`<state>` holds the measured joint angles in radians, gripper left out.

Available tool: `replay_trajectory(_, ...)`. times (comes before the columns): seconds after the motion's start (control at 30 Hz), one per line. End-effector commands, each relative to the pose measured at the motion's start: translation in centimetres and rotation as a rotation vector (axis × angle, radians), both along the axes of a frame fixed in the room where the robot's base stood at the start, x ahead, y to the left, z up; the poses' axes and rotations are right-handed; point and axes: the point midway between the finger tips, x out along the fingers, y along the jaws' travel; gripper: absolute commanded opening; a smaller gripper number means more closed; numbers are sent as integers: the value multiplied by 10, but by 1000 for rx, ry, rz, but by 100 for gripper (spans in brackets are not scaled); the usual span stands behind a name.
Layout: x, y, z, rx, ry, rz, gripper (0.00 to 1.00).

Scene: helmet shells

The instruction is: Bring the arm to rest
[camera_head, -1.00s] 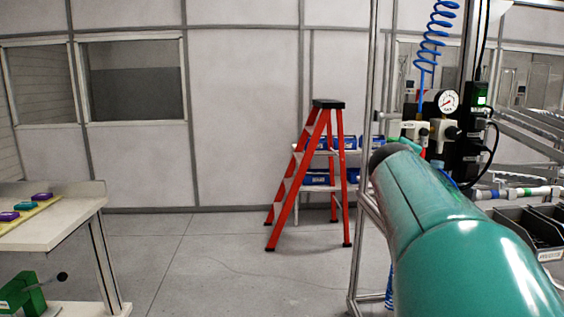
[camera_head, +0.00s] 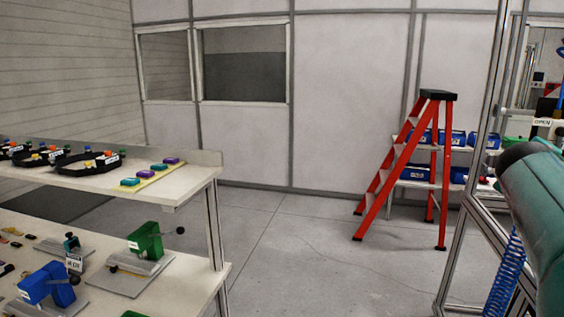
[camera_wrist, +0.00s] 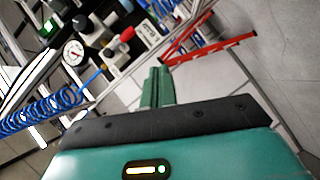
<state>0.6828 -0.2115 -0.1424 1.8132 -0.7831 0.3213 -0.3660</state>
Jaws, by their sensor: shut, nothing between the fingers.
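My gripper (camera_wrist: 157,88) shows in the wrist view, its green fingers together and empty beyond the dark edge of the hand. In the head view, my green arm (camera_head: 540,205) reaches in from the right edge, and the gripper itself cannot be seen there. I see no contact between the fingers and anything.
A two-level bench (camera_head: 188,191) with black trays and blue and green fixtures stands at the left. A red stepladder (camera_head: 382,180) stands before shelves of blue bins. A metal frame (camera_head: 487,145) and coiled blue hose (camera_head: 506,275) are close to my arm. The middle floor (camera_head: 310,260) is clear.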

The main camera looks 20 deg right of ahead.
Motion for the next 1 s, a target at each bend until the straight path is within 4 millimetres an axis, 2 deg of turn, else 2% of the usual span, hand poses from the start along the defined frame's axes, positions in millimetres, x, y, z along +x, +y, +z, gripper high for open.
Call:
replay_trajectory(0.07, 2, 5, -2, 11, -6, 5, 0)
replay_trajectory(0.17, 11, 29, -13, 69, -28, 26, 0)
replay_trajectory(0.27, 23, 75, -38, 186, -64, 62, 0)
replay_trajectory(0.37, 31, 135, -70, 340, -90, 101, 0)
replay_trajectory(0.4, 32, 160, -84, 402, -93, 115, 0)
replay_trajectory(0.47, 31, 196, -105, 496, -92, 135, 0)
replay_trajectory(0.6, 17, 281, -153, 707, -60, 173, 0)
replay_trajectory(0.67, 7, 315, -174, 795, -32, 185, 0)
replay_trajectory(0.7, -2, 338, -188, 851, -10, 192, 0)
replay_trajectory(0.8, -27, 387, -220, 978, 53, 199, 0)
replay_trajectory(0.9, -50, 421, -243, 1068, 110, 199, 0)
replay_trajectory(1.0, -64, 440, -256, 1118, 147, 196, 0)
